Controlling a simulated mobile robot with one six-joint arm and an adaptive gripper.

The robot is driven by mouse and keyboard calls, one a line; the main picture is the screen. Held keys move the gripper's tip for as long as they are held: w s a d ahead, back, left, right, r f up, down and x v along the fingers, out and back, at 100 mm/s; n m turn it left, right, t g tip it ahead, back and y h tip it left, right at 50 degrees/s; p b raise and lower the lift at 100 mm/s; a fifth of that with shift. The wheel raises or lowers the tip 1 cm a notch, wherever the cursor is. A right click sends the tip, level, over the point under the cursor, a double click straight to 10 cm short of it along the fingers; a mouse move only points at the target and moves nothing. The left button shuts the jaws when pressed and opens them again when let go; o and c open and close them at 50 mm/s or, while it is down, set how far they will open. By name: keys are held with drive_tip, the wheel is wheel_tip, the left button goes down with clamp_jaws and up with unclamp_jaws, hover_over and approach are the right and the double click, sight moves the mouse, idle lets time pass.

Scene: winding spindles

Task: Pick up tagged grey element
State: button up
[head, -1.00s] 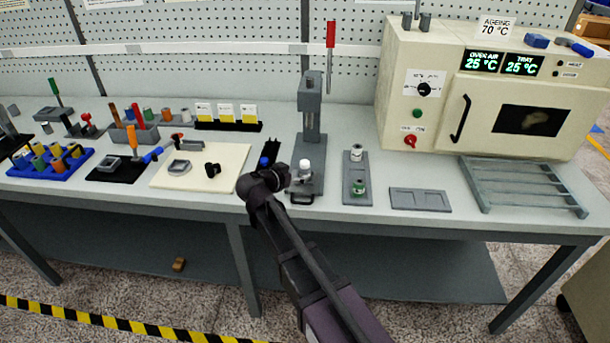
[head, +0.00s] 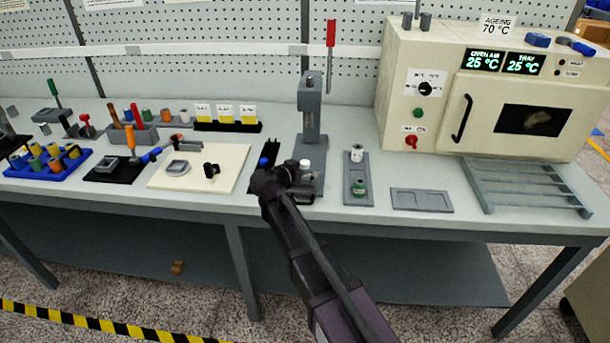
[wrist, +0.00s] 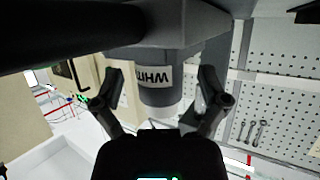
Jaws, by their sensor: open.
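The tagged grey element (wrist: 160,80) fills the middle of the wrist view, a grey cylinder with a white lettered tag that appears upside down. A pale end shows below it in that view. My gripper (wrist: 158,103) is open, with one finger to each side of the element; I cannot tell whether either finger touches it. In the head view my gripper (head: 283,176) is at the foot of the grey lever press (head: 310,125), beside a white-topped piece (head: 305,165) that looks like the same element. My wrist hides part of its body.
To the right stand a grey holder (head: 348,196) with a white-topped spool (head: 356,154) and a green spool (head: 360,188), a flat grey tray (head: 421,209), a slatted rack (head: 520,180) and the oven (head: 450,100). A cream board (head: 228,165) lies to the left.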

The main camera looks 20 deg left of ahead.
sight(304, 162)
idle(0.4)
drive_tip(key=c, duration=1.3)
drive_tip(key=shift+r, duration=0.1)
drive_tip(key=shift+r+p, duration=1.75)
drive_tip(key=shift+p, duration=0.1)
drive_tip(key=s+d, duration=0.1)
drive_tip(key=s, duration=0.4)
drive_tip(key=s+d+r+p, duration=0.1)
drive_tip(key=s, duration=0.4)
drive_tip(key=s+d, duration=0.1)
drive_tip(key=s, duration=0.4)
drive_tip(key=shift+s+r, duration=0.15)
drive_tip(key=shift+s, duration=0.25)
